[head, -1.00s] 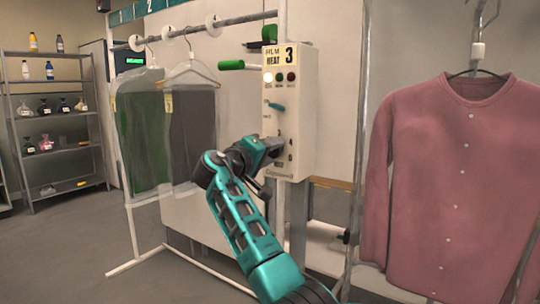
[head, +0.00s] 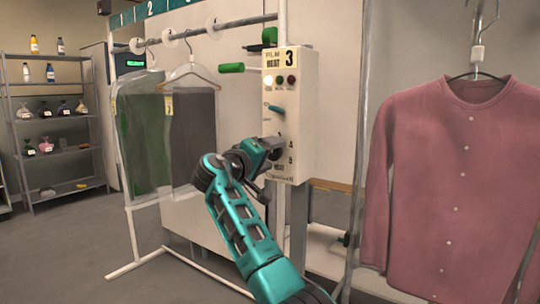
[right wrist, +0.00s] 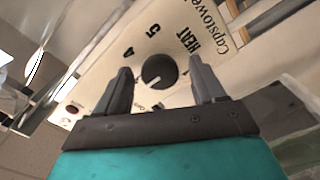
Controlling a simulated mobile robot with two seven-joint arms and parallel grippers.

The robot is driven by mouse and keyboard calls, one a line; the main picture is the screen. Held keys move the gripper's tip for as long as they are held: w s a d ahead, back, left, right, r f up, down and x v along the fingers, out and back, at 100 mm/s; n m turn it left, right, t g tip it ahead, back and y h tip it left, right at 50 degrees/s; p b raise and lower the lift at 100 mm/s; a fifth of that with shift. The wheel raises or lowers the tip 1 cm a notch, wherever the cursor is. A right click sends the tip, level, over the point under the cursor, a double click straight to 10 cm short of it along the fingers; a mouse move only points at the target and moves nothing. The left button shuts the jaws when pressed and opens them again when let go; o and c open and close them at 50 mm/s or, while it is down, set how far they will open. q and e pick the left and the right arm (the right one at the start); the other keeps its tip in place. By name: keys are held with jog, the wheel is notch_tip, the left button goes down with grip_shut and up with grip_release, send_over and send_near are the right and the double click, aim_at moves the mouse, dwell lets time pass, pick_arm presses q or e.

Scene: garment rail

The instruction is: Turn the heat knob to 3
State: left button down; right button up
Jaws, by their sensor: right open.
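The heat knob (right wrist: 159,71) is a round dark dial on the cream control box (head: 302,120). In the right wrist view the numbers 4 and 5 and the word HEAT are printed around it. My right gripper (right wrist: 162,85) is open, with one finger on each side of the knob and a visible gap to it on both sides. In the head view my right gripper (head: 276,146) is at the lower front of the box and hides the knob. My left gripper is not in view.
A green handle (head: 231,67) sticks out left. Bagged garments (head: 190,125) hang left, and a pink shirt (head: 440,180) hangs close on the right.

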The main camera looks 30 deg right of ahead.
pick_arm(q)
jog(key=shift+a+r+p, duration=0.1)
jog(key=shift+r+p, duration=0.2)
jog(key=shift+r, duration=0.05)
pick_arm(e)
jog(key=v, duration=1.2)
jog(key=shift+s+a, duration=0.2)
jog(key=shift+a, duration=0.15)
jog(key=s+a+f+n+t+y+p, duration=0.1)
jog(key=s+f+n+t+y+p, duration=0.3)
jog(key=f, duration=0.9)
jog(key=w+a+f+n+y+p, duration=0.1)
jog(key=a+f+n+y+p, duration=0.15)
jog(key=f+y, duration=0.75)
jog(key=s+a+f+p, duration=0.2)
jog(key=s+a+f, duration=0.1)
jog(key=s+f, duration=0.75)
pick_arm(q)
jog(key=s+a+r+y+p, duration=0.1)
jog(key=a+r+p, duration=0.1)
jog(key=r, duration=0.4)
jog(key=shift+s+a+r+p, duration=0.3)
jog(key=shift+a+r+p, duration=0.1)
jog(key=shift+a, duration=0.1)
pick_arm(e)
jog(key=s+a+f+m+y, duration=0.2)
jog(key=s+y, duration=0.3)
jog(key=s, duration=1)
jog(key=shift+a, duration=0.65)
jog(key=shift+c, duration=0.2)
